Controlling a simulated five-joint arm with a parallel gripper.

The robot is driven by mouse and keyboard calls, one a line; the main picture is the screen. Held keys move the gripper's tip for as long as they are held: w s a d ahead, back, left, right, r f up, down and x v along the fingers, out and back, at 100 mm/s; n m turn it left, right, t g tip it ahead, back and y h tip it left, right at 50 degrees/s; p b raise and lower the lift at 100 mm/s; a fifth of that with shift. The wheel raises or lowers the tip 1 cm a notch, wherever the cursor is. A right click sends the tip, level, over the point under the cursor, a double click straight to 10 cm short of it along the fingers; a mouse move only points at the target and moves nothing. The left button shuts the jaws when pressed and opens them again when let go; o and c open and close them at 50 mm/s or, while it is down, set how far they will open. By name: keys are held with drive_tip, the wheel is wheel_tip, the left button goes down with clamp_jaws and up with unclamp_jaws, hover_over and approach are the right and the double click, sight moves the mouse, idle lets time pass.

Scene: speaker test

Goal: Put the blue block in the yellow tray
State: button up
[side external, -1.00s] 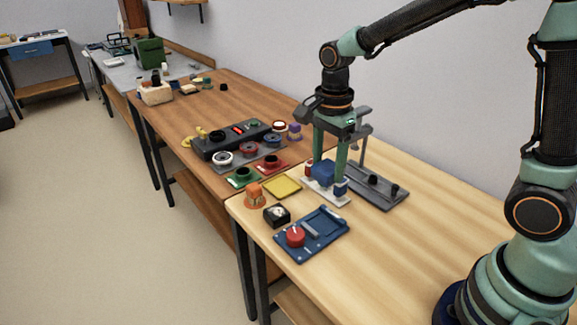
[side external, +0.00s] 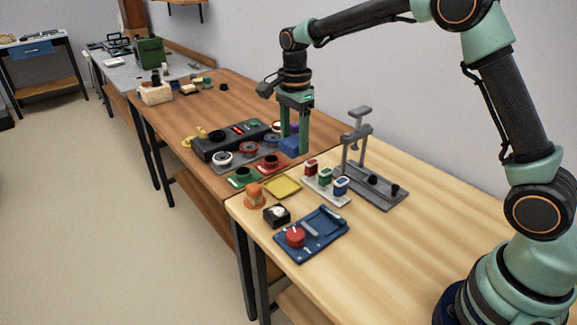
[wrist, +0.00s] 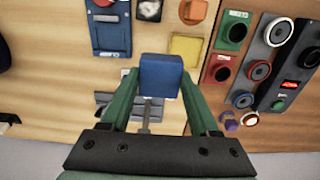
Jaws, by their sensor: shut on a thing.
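My gripper (side external: 294,140) is shut on the blue block (side external: 290,147) and holds it in the air, over the far end of the light wood table near the brown table. In the wrist view the blue block (wrist: 161,76) sits between the green fingers of my gripper (wrist: 160,85). The yellow tray (side external: 282,187) lies flat on the light wood table, in front of and slightly left of the block in the side view. It looks empty. It also shows in the wrist view (wrist: 186,46), above and right of the block.
A white rack (side external: 326,187) with red, green and blue pieces and a grey stand (side external: 375,187) are right of the tray. An orange item (side external: 254,196), a black gauge (side external: 277,215) and a blue panel (side external: 311,235) are in front. Speaker parts (side external: 240,155) crowd the brown table.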

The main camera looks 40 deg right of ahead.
hover_over(282, 186)
wheel_tip(282, 186, down, 8)
drive_tip(key=shift+f, duration=3.3)
drive_tip(key=shift+f, duration=0.2)
drive_tip(key=o, duration=1.5)
drive_tip(key=shift+o, duration=0.2)
drive_tip(key=shift+r, duration=0.1)
wheel_tip(282, 186, up, 7)
